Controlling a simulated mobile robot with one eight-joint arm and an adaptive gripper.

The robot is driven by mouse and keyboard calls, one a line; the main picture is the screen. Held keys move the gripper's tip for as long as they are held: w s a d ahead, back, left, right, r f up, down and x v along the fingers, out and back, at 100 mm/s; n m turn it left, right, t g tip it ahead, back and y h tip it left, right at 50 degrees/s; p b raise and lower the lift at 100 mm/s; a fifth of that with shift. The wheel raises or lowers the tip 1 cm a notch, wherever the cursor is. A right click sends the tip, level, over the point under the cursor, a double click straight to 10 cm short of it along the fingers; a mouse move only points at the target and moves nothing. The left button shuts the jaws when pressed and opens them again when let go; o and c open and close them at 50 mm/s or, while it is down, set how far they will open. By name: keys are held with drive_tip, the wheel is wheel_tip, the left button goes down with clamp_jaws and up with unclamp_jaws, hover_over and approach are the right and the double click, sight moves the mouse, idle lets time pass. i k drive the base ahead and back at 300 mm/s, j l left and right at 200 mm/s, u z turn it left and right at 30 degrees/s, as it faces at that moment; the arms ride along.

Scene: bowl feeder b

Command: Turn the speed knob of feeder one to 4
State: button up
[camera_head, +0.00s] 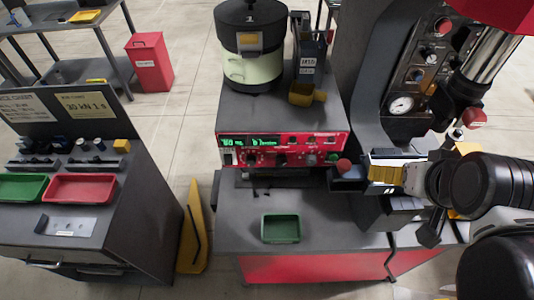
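Feeder one (251,45) is a bowl with a dark top marked 1 and a pale green lower part, on a grey cabinet. Below it is a red control panel (284,149) with a lit green display and a row of small dark knobs (281,160). Their labels and pointer settings are too small to read, so I cannot tell which is the speed knob. My gripper (428,182) is at the right, pointing left, beside a yellow block and apart from the panel. Its fingertips are not clear, so I cannot tell whether it is open.
A green tray (281,229) lies on the bench in front. A press with a gauge (401,105) stands at the right. A cart with green and red trays (77,188) stands left, a yellow piece (193,232) beside it.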

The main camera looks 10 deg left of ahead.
sight(251, 160)
drive_tip(key=k+l+u, duration=0.25)
drive_tip(key=k, duration=0.25)
drive_tip(key=k+l+u, duration=0.1)
drive_tip(key=k+u, duration=0.15)
drive_tip(key=k, duration=0.25)
